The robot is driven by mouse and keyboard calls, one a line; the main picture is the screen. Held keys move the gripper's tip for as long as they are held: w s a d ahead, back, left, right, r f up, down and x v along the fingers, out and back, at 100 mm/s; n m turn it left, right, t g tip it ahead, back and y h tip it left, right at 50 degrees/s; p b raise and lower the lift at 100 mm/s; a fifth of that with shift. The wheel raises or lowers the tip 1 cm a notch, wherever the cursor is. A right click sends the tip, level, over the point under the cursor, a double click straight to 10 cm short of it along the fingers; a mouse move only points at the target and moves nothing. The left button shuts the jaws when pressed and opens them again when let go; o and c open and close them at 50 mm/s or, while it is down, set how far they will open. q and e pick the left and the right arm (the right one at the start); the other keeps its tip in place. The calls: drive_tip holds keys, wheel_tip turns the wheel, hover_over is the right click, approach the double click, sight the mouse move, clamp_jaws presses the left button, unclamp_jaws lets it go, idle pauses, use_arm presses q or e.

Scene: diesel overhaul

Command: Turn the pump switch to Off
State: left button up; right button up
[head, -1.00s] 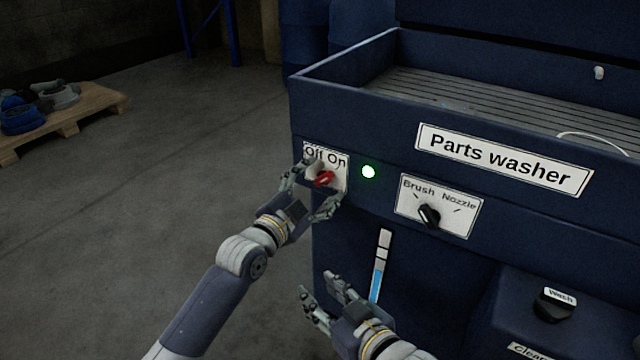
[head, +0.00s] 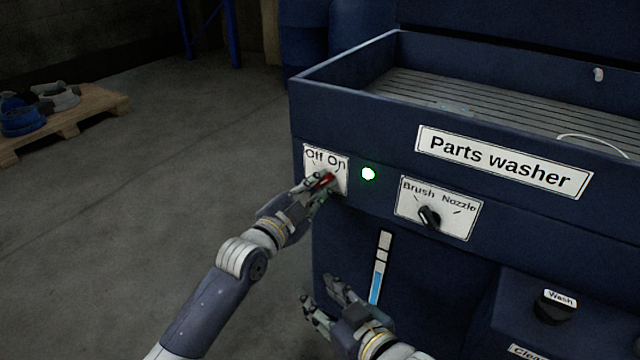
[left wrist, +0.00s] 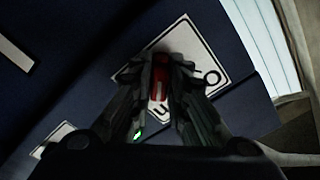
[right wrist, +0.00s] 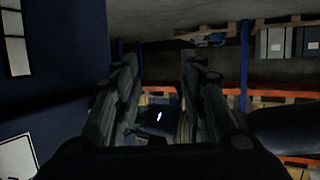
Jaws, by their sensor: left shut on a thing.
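The pump switch is a red knob (head: 328,180) on a white Off/On plate (head: 312,166) at the washer's left front corner. My left gripper (head: 324,186) is shut on the red knob. In the left wrist view the red knob (left wrist: 160,80) sits between the two fingers, and the plate (left wrist: 192,60) is partly hidden behind them. The green lamp (head: 369,174) right of the plate is lit. In the head view the knob's upper end leans to the right, toward On. My right gripper (head: 326,292) is open and empty below, in front of the washer.
The blue parts washer (head: 350,108) fills the right side. A Brush/Nozzle selector (head: 429,216) and a level gauge (head: 380,266) are right of the switch. A Wash button (head: 554,306) is lower right. A pallet (head: 85,112) with parts stands far left; the floor between is clear.

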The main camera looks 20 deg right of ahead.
use_arm(q)
drive_tip(key=n+p, duration=0.2)
drive_tip(key=n, duration=1.1)
drive_tip(key=n+p, duration=0.1)
drive_tip(key=n, duration=0.3)
drive_tip(key=shift+w+a+f+n, duration=0.1)
drive_tip(key=shift+w+a+n, duration=0.1)
drive_tip(key=shift+n, duration=0.2)
drive_tip(key=o, duration=1.5)
use_arm(e)
drive_tip(key=s+d+f+g+h, duration=0.1)
drive_tip(key=s+d+f+g, duration=0.1)
drive_tip(key=s+f+g, duration=0.2)
drive_tip(key=s+d+f+g+h, duration=0.1)
drive_tip(key=s+d+f+g, duration=0.2)
drive_tip(key=s, duration=0.8)
wheel_tip(320, 180, down, 3)
drive_tip(key=shift+d+f+m+g+h, duration=0.2)
drive_tip(key=shift+m+g+h, duration=0.1)
drive_tip(key=shift+g, duration=0.9)
use_arm(q)
drive_tip(key=shift+o, duration=0.2)
drive_tip(key=shift+a+p, duration=0.1)
drive_tip(key=shift+p, duration=0.2)
use_arm(e)
drive_tip(key=shift+r, duration=0.1)
